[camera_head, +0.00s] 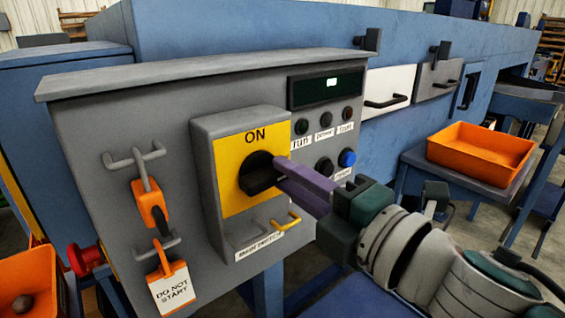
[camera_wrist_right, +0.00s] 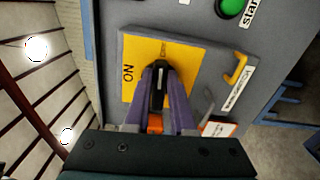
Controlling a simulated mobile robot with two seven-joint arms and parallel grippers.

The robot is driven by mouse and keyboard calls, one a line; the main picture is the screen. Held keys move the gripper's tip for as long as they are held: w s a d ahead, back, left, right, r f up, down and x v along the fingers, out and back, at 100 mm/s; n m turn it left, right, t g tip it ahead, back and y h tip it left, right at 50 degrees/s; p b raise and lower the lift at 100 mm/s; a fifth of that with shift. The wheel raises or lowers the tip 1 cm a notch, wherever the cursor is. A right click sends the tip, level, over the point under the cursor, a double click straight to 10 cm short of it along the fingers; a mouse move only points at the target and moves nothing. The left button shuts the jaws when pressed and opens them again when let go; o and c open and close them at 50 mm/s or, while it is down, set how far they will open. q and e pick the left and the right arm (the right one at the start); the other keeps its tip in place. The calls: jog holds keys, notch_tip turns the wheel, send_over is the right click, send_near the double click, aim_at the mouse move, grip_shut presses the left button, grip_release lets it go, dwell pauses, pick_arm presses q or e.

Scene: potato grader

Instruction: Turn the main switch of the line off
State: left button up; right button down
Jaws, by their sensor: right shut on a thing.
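The main switch is a black rotary knob (camera_head: 257,178) on a yellow plate (camera_head: 229,158) marked ON at its top. The plate is on the front of a grey control cabinet. My right gripper (camera_head: 278,175) reaches in from the right, with its purple fingers shut on the knob. In the right wrist view the fingers (camera_wrist_right: 160,88) sit on both sides of the knob (camera_wrist_right: 158,72). The fingers partly hide the knob, so its exact angle is hard to read. My left gripper is not in view.
A yellow hasp (camera_head: 287,222) sticks out below the knob. An orange padlock (camera_head: 151,205) and a "DO NOT START" tag (camera_head: 171,287) hang at the left. Indicator lights and buttons (camera_head: 325,166) are at the right.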

jog(key=shift+f+m, duration=0.1)
jog(key=shift+m, duration=0.5)
jog(key=c, duration=0.8)
grip_release()
jog(key=shift+o, duration=0.2)
jog(key=shift+s, duration=0.1)
jog(key=b+v, duration=0.1)
jog(key=v, duration=0.9)
